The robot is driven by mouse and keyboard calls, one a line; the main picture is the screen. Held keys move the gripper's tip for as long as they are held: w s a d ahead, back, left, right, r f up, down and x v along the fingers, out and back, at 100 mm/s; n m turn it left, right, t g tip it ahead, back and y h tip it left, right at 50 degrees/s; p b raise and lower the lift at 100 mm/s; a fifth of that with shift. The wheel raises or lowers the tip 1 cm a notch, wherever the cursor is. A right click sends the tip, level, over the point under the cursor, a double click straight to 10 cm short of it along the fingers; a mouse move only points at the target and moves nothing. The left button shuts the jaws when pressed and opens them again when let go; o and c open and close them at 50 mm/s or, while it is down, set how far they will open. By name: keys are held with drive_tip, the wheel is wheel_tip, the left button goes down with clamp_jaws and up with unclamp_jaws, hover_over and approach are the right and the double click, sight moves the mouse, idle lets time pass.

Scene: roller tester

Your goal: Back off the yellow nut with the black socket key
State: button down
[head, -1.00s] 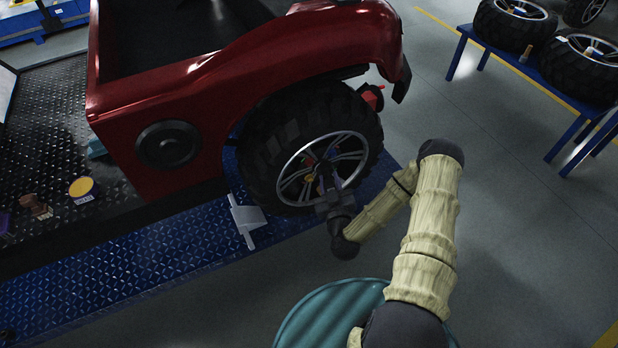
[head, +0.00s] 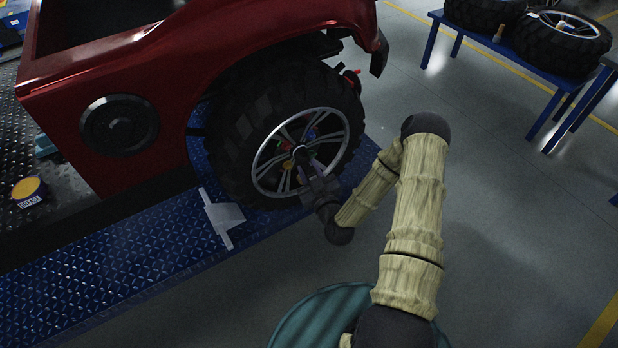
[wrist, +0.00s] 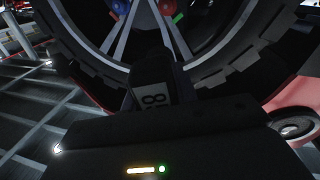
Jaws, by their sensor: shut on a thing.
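The car's rear wheel (head: 303,150) has a silver multi-spoke rim with small coloured nuts round its hub. The yellow nut (head: 287,165) shows as a small spot left of the hub; in the wrist view I cannot make it out. My gripper (head: 312,180) is in front of the lower rim, shut on the black socket key (head: 301,154). The key points at the hub area; whether its socket touches a nut I cannot tell. In the wrist view the key (wrist: 153,85) is a dark block with a pale figure label, and red, blue and green nuts lie beyond it.
The red car body (head: 180,60) overhangs the wheel. A grey wheel chock (head: 222,215) stands on the blue tread plate (head: 130,265) at left. A blue bench (head: 555,85) with spare tyres is at upper right. The floor to the right is clear.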

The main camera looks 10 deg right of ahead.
wheel_tip(320, 180, down, 16)
drive_tip(key=w+d+n+g+y+b, duration=0.1)
drive_tip(key=w+n+y+b, duration=0.1)
drive_tip(key=b, duration=2.2)
drive_tip(key=shift+w+r+y+b, duration=0.2)
drive_tip(key=shift+w+y+b, duration=0.1)
drive_tip(key=shift+y, duration=0.4)
drive_tip(key=shift+d, duration=0.1)
drive_tip(key=shift+x, duration=2.85)
drive_tip(key=shift+w+b, duration=0.35)
drive_tip(key=shift+w, duration=0.05)
drive_tip(key=shift+w+r, duration=0.1)
drive_tip(key=shift+w, duration=0.15)
drive_tip(key=shift+b+x, duration=0.3)
drive_tip(key=shift+x, duration=0.8)
